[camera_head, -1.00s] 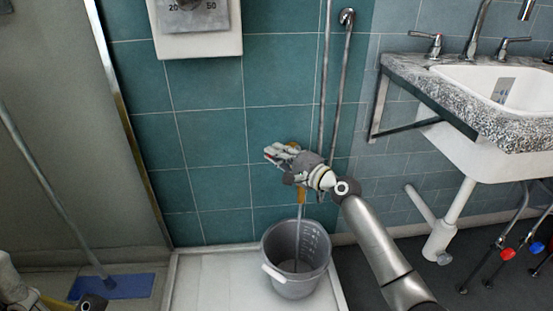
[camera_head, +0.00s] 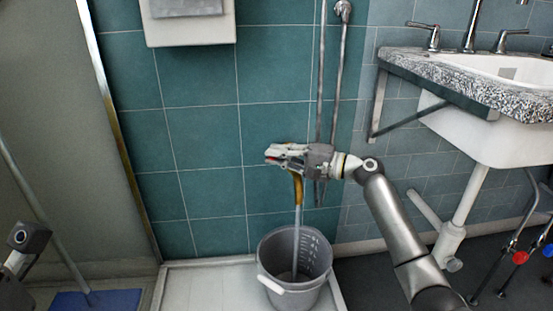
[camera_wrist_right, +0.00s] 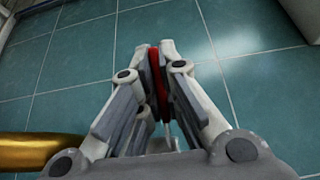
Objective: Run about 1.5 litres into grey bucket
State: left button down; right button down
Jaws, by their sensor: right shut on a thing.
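A grey bucket (camera_head: 272,262) with a light handle and graduation marks inside stands upright on the white shower tray. My right gripper (camera_head: 283,154) is above it, at the wall. In the right wrist view its fingers (camera_wrist_right: 160,60) are shut on a red lever (camera_wrist_right: 158,84). A brass spout (camera_head: 298,186) points down under the gripper and also shows in the right wrist view (camera_wrist_right: 35,149). A thin grey stream (camera_head: 297,225), apparently water, runs from the spout into the bucket. The water level cannot be read. The gripper hides most of the tap body.
Pipes (camera_head: 335,80) run up the tiled wall behind the gripper. A sink (camera_head: 470,125) on a bracket stands to the right, with a white drain pipe (camera_head: 458,220) below. A blue mop head (camera_head: 97,300) lies at the lower left. The white shower tray (camera_head: 205,285) is clear left of the bucket.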

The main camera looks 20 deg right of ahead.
jog(key=shift+s+f, duration=0.1)
dwell(0.4)
jog(key=c, duration=1.6)
grip_release()
jog(key=shift+d, duration=0.15)
jog(key=v, duration=1.2)
dwell(4.2)
